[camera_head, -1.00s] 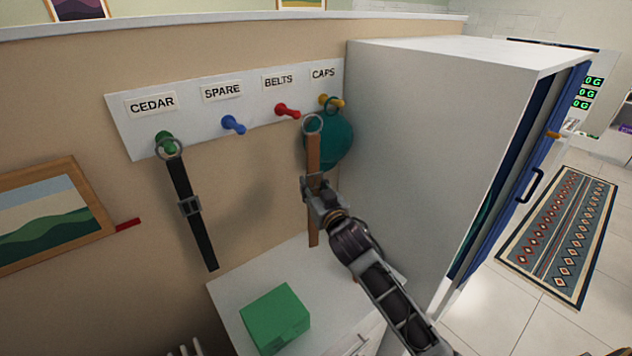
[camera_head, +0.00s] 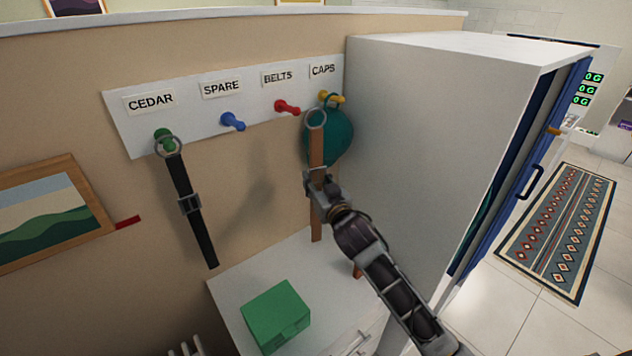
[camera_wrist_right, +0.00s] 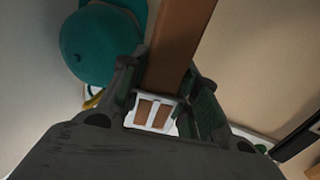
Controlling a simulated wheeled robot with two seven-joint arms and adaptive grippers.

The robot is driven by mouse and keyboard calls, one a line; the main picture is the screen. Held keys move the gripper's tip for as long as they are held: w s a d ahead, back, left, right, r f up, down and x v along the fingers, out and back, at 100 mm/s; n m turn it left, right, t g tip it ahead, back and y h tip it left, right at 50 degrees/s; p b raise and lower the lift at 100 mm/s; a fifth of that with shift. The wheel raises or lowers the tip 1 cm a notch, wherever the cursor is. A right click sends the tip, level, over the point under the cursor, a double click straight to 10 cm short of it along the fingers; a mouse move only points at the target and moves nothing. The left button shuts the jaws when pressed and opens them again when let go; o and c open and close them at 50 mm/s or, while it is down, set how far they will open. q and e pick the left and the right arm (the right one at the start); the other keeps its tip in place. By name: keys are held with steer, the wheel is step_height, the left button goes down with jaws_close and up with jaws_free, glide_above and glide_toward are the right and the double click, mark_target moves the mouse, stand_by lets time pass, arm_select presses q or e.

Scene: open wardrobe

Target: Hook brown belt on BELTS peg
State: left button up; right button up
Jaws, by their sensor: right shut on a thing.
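The brown belt (camera_head: 316,148) hangs upright in my right gripper (camera_head: 318,182), with its metal ring (camera_head: 315,119) at the top. My right gripper is shut on the belt below the ring; the belt (camera_wrist_right: 183,45) also shows between the fingers in the right wrist view (camera_wrist_right: 160,100). The red peg (camera_head: 287,107) under the BELTS label (camera_head: 277,77) is bare. The ring appears right of and slightly below this peg, in front of the teal cap; its depth from the wall is hard to tell. My left gripper is out of view.
A teal cap (camera_head: 338,140) hangs on the yellow CAPS peg (camera_head: 333,97). A black belt (camera_head: 188,205) hangs on the green CEDAR peg (camera_head: 163,138). The blue SPARE peg (camera_head: 232,122) is bare. A white wardrobe (camera_head: 430,130) stands right; a green box (camera_head: 276,315) sits below.

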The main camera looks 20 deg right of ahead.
steer(key=shift+w+a, duration=0.1)
steer(key=shift+w, duration=0.1)
steer(key=w+a+f+b, duration=0.1)
steer(key=w+a+b, duration=0.3)
steer(key=w, duration=0.6)
steer(key=shift+w+a+f, duration=0.15)
steer(key=shift+w+f, duration=0.1)
steer(key=shift+f, duration=0.15)
stand_by(2.1)
stand_by(0.5)
steer(key=o, duration=1.2)
